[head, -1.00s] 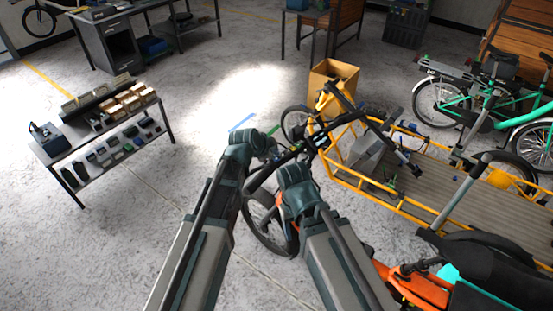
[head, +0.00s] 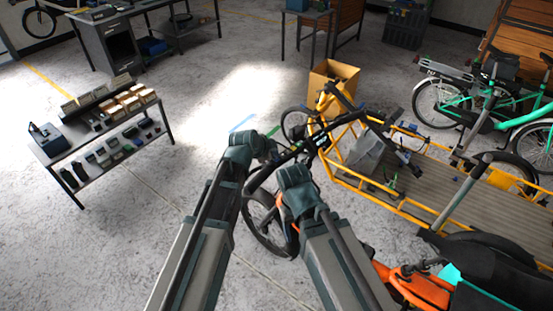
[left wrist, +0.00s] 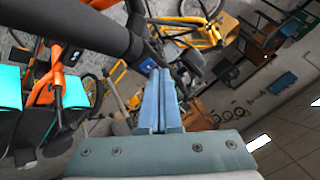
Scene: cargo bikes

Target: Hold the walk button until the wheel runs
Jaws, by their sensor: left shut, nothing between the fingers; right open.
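The orange cargo bike's black handlebar (head: 285,156) runs diagonally across the middle of the head view, with a small lit display (head: 321,140) on it. In the left wrist view a thick black grip (left wrist: 75,22) comes in from the upper left. A small dark control with a blue patch (left wrist: 148,65) sits by its end. My left gripper (left wrist: 158,74) is shut and empty, its fingertips beside that control; I cannot tell if they touch it. In the head view my left gripper (head: 268,149) is at the handlebar. My right gripper (head: 293,173) is just below the bar, its fingers hidden.
The bike's front wheel (head: 262,222) is below the bar, partly behind my arms. A yellow cargo bike (head: 345,185) with a wooden deck stands close on the right. A low shelf table (head: 105,130) with small boxes is at left. The floor between is clear.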

